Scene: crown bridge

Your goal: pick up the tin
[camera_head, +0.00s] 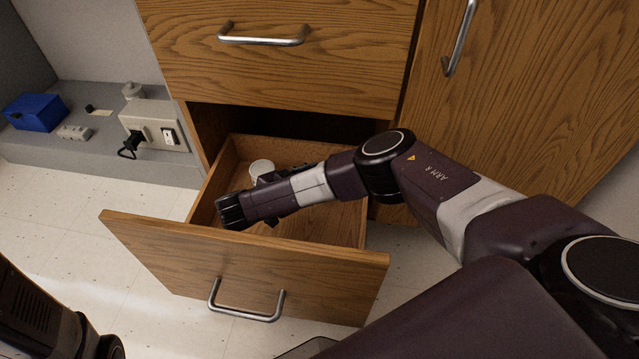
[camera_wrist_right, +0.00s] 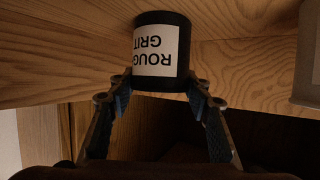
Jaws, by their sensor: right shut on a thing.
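The tin (camera_wrist_right: 178,28) is a dark cylinder with a white label reading "ROUGH GRIT", upside down in the right wrist view. My right gripper (camera_wrist_right: 158,82) is shut on it, with a finger on each side of its near end. In the head view my right arm reaches into the open wooden drawer (camera_head: 335,222). There the wrist hides most of the gripper, and I cannot make out the tin clearly. Only part of my left arm shows at the bottom left; its gripper is out of view.
A pale round container (camera_head: 262,167) stands in the drawer close beside my right wrist; a pale container (camera_wrist_right: 307,60) also shows at the right of the wrist view. The drawer front (camera_head: 250,262) has a metal handle. A closed drawer (camera_head: 300,70) is above. A grey ledge holds a blue box (camera_head: 36,112).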

